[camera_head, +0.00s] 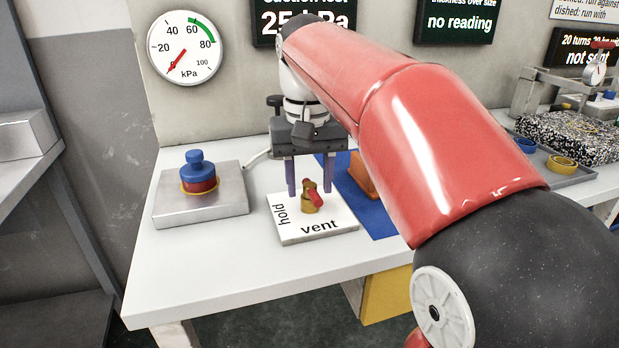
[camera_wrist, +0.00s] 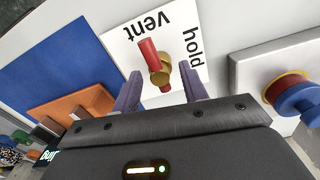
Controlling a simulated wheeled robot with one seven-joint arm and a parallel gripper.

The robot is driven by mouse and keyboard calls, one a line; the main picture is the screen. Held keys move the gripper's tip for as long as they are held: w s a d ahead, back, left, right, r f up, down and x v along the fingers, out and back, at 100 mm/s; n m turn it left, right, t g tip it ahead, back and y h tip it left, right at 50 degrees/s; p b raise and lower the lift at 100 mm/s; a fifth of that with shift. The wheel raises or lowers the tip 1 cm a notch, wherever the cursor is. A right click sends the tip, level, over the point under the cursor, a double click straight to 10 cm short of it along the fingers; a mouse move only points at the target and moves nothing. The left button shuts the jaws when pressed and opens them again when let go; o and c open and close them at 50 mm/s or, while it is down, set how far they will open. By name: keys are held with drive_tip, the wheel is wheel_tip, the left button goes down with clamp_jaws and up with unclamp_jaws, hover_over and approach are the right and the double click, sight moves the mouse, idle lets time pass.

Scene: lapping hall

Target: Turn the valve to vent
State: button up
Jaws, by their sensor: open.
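The valve has a brass body (camera_head: 310,207) and a red handle (camera_head: 314,193). It stands on a white plate (camera_head: 290,236) marked "hold" at the left and "vent" at the front. In the wrist view, the longer end of the red handle (camera_wrist: 148,50) points toward the word "vent" (camera_wrist: 150,22), and the brass body (camera_wrist: 158,66) shows beneath it. My gripper (camera_head: 310,190) is open and points down over the valve, with a purple finger on either side. The wrist view shows the valve between the fingertips (camera_wrist: 160,68). I cannot tell whether a finger touches it.
A metal block (camera_head: 200,208) with a blue-knobbed red piece (camera_head: 199,172) stands left of the plate. A blue mat (camera_head: 372,212) with an orange block (camera_head: 362,175) lies right. The wall gauge (camera_head: 184,48) needle points near 0. The table's front is clear.

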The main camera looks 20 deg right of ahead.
sight(309, 185)
drive_tip(key=shift+r, duration=0.1)
wheel_tip(309, 185, up, 8)
drive_tip(key=shift+f, duration=0.2)
idle(0.4)
